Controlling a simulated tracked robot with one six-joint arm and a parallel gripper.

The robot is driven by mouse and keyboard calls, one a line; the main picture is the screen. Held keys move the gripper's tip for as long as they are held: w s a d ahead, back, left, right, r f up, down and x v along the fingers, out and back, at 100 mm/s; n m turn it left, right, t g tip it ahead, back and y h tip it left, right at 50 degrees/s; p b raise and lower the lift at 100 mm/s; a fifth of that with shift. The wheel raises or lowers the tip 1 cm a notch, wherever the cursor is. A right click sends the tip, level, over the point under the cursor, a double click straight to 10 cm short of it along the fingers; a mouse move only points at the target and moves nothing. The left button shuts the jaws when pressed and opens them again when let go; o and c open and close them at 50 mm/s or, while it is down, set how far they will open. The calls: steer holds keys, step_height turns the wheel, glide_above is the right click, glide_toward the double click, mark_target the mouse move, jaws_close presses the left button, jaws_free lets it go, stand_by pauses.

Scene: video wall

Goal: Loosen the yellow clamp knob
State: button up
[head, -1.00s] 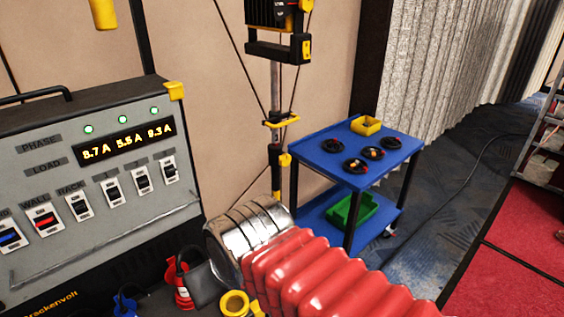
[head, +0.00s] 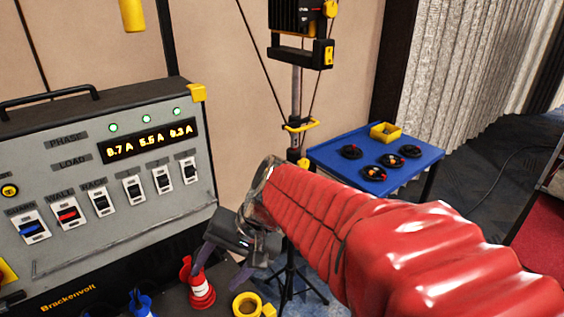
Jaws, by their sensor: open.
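A tripod stand (head: 297,92) rises behind my red-sleeved arm, with a dark lamp-like unit (head: 297,15) on top. It carries several yellow parts: a collar (head: 299,126) on the pole, a small piece (head: 303,162) just below it, and yellow pieces (head: 328,54) by the upper bracket. I cannot tell which is the clamp knob. My gripper (head: 218,270) is at lower centre-left, open and empty, pointing down and left in front of the power box. It is apart from the stand, below and left of the yellow collar. My arm hides part of the lower pole.
A grey power box (head: 120,215) with switches and a lit display fills the left. Red (head: 200,290) and blue (head: 140,303) connectors and a yellow ring (head: 246,304) lie below my gripper.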

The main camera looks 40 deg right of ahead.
steer(key=w+d+m+t+y, duration=0.4)
steer(key=w+d+m+t, duration=0.3)
steer(key=w+d+m, duration=0.9)
steer(key=s+d+f+m+t+h, duration=0.1)
steer(key=d+f+m+t+h, duration=0.1)
steer(key=d, duration=0.7)
steer(key=s+d+f+m+t+h, duration=0.1)
steer(key=s+d+m+t+h, duration=0.1)
steer(key=d, duration=0.8)
steer(key=s+d+f+m+t+h, duration=0.1)
steer(key=d+f+m+t+h, duration=0.1)
steer(key=d, duration=0.8)
steer(key=m+t+h, duration=0.1)
steer(key=m+h, duration=0.1)
steer(key=shift+s+f+m, duration=0.15)
steer(key=shift+f+m, duration=0.15)
steer(key=shift+f, duration=0.05)
steer(key=w, duration=1.4)
steer(key=shift+a, duration=0.2)
steer(key=shift+c, duration=0.5)
